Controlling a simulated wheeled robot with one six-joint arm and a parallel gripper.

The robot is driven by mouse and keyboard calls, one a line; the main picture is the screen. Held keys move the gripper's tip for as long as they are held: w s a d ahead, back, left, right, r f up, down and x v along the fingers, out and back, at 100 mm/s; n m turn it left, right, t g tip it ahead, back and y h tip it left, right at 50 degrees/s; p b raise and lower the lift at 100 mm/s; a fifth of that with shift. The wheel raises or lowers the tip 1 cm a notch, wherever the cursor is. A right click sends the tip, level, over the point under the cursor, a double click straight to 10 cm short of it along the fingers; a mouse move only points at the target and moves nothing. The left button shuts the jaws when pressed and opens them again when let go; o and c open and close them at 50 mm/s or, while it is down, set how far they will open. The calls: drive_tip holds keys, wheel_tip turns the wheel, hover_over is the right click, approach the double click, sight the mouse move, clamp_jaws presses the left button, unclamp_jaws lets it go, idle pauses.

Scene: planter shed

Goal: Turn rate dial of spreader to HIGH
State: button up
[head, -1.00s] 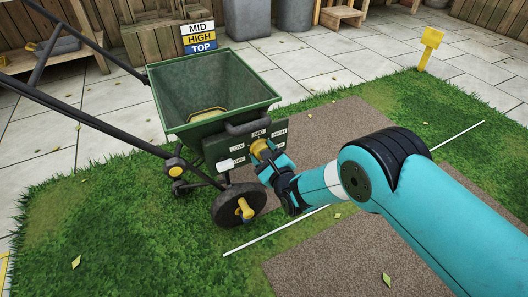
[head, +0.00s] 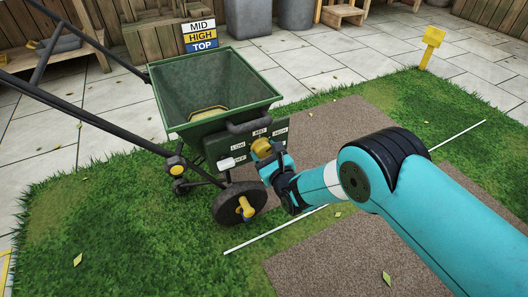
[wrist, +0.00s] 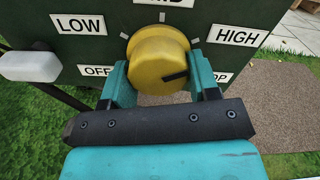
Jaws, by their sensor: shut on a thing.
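The green spreader (head: 212,100) stands on the grass with its dark rate panel facing me. The yellow rate dial (wrist: 158,55) sits on that panel, with LOW to its upper left, MID above, HIGH (wrist: 236,35) to its right, and OFF and TOP lower down. A black pointer line on the dial aims right and slightly up, toward the HIGH and TOP side; the exact mark is hard to tell. My gripper (wrist: 160,78) is shut on the dial, one teal finger at each side. In the head view, my gripper (head: 269,157) hides part of the dial.
A white lever knob (wrist: 29,66) sticks out left of the dial. The spreader's black wheel (head: 239,203) is below the panel. A sign (head: 200,37) reading MID, HIGH, TOP, with HIGH on yellow, stands behind the hopper. Open grass and brown strips lie to the right.

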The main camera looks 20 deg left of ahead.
drive_tip(key=shift+f, duration=0.1)
drive_tip(key=o, duration=0.9)
drive_tip(key=p+v, duration=0.3)
drive_tip(key=p, duration=0.2)
drive_tip(key=r+p+v, duration=0.1)
drive_tip(key=p+v, duration=0.1)
drive_tip(key=shift+s+d, duration=0.25)
drive_tip(key=shift+d, duration=0.05)
drive_tip(key=p, duration=1.6)
approach(266, 152)
drive_tip(key=v, duration=0.6)
drive_tip(key=shift+s+d+f, duration=0.25)
drive_tip(key=shift+s+f, duration=0.15)
drive_tip(key=shift+s, duration=0.05)
drive_tip(key=shift+w, duration=0.1)
